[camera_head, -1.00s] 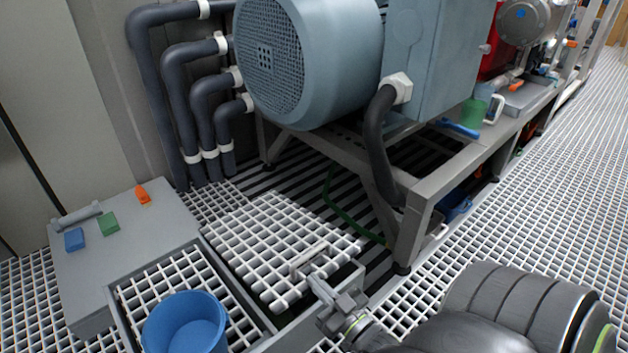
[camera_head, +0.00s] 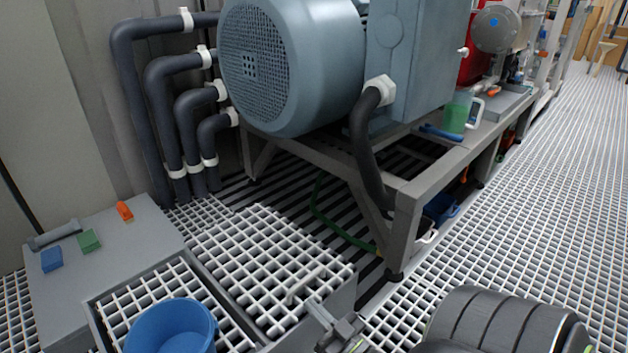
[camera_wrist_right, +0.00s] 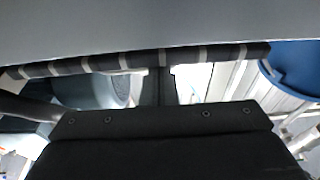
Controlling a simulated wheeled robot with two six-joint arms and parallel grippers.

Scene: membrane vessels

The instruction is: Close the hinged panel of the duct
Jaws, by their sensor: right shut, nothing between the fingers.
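The hinged panel (camera_head: 262,255) is a white grating over the right-hand bay of a grey duct box (camera_head: 338,300), in the head view. It lies flat or nearly flat at rim level; I cannot tell if it is fully seated. A pale bar handle (camera_head: 306,284) stands on its near right part. My right gripper (camera_head: 316,308) is shut and empty, close by the handle at the panel's near edge. I cannot tell whether it touches the panel. The right wrist view is mostly filled by dark and grey surfaces near the camera. My left gripper is out of view.
A blue bucket (camera_head: 172,328) stands on the neighbouring grating; it also shows in the wrist view (camera_wrist_right: 292,68). A grey cabinet top (camera_head: 108,255) holds small blue, green and orange items. A metal machine frame (camera_head: 404,230) stands just behind right. Grated floor (camera_head: 500,220) is open at right.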

